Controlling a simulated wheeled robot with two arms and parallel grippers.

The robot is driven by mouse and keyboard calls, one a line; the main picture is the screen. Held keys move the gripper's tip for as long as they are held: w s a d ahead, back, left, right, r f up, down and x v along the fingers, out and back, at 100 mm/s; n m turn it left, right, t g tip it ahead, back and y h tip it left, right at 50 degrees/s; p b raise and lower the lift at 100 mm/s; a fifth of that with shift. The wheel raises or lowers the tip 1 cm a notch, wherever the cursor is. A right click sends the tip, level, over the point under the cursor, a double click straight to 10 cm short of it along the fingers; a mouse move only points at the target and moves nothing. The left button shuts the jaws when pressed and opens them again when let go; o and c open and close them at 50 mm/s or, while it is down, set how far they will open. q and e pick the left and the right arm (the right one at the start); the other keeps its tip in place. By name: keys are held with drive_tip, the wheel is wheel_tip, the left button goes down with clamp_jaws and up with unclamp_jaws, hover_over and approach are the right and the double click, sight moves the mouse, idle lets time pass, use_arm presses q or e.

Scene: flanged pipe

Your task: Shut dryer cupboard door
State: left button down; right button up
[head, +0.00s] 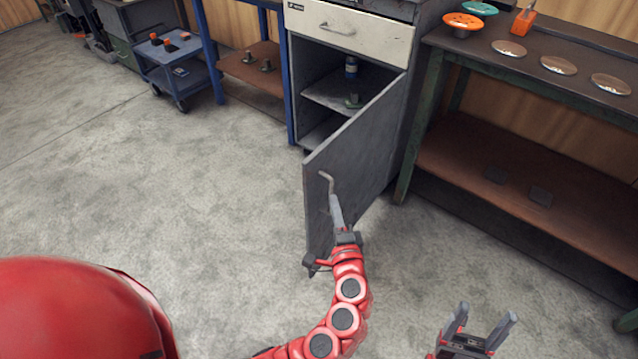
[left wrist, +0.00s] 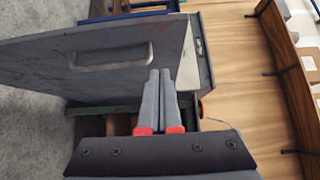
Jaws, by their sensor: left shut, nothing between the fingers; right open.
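The grey cupboard door (head: 362,150) stands open, its free edge swung out toward me, and its outer face shows. Its bar handle (head: 326,181) is near the free edge; the handle also shows in the left wrist view (left wrist: 112,57). My left gripper (head: 335,203) is shut and empty, in front of the outer face close to the handle. In the left wrist view its fingertips (left wrist: 160,73) overlap the door to the right of the handle; I cannot tell whether they touch it. My right gripper (head: 484,325) is open and empty, low at the front right.
A blue trolley (head: 178,67) is at the far left. The floor left of the door is clear.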

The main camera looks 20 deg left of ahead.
sight(316, 171)
use_arm(q)
drive_tip(key=shift+w+a, duration=3.05)
drive_tip(key=shift+a, duration=0.1)
